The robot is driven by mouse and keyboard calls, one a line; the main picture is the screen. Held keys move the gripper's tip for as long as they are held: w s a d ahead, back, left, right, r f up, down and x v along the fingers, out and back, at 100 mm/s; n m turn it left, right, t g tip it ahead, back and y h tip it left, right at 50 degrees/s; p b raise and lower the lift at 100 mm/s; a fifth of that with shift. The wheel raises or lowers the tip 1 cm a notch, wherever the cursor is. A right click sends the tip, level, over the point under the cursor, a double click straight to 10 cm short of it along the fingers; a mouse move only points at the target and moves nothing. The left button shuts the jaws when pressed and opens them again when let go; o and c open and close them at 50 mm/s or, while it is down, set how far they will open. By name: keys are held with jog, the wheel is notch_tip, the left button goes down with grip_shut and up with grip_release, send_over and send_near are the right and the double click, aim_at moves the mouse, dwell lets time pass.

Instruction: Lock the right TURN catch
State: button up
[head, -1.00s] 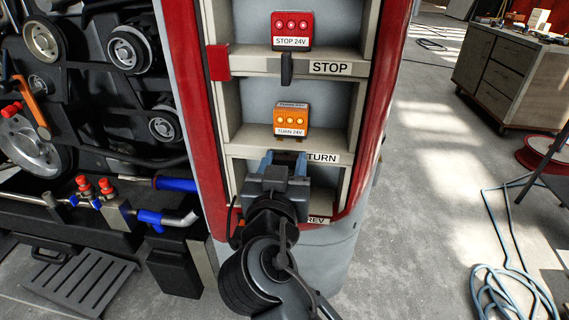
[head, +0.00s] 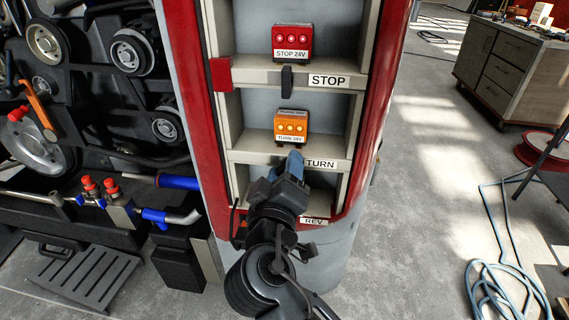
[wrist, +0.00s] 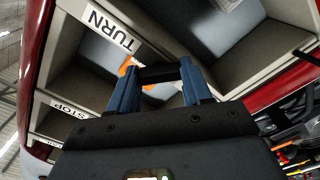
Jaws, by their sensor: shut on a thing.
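The TURN rail (head: 245,157) carries a white TURN label (head: 320,163), which also shows in the wrist view (wrist: 112,30). My gripper (head: 292,163) is at this rail, just left of the label, and mostly hides the catch in the head view. In the wrist view its two blue fingers (wrist: 160,85) are shut on the dark catch (wrist: 160,73), which spans between the fingertips. My gripper is rolled at a slant to the rail. The catch's exact angle is hard to tell. The orange TURN 24V module (head: 290,126) sits on the shelf just above.
Above are the STOP rail with its upright black catch (head: 287,78) and the red STOP 24V module (head: 291,42). A red block (head: 220,74) juts out at the left post. The REV label (head: 314,221) is below. Engine parts (head: 130,50) stand left; open floor lies right.

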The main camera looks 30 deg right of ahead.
jog(key=shift+n+p, duration=2.45)
jog(key=shift+n, duration=1.45)
jog(key=shift+a, duration=0.1)
jog(key=o, duration=1.1)
jog(key=shift+c, duration=0.2)
jog(key=b+v, duration=0.1)
jog(key=v, duration=0.6)
jog(key=shift+s+a+b, duration=0.2)
jog(key=shift+s+b, duration=0.1)
jog(key=shift+s, duration=0.05)
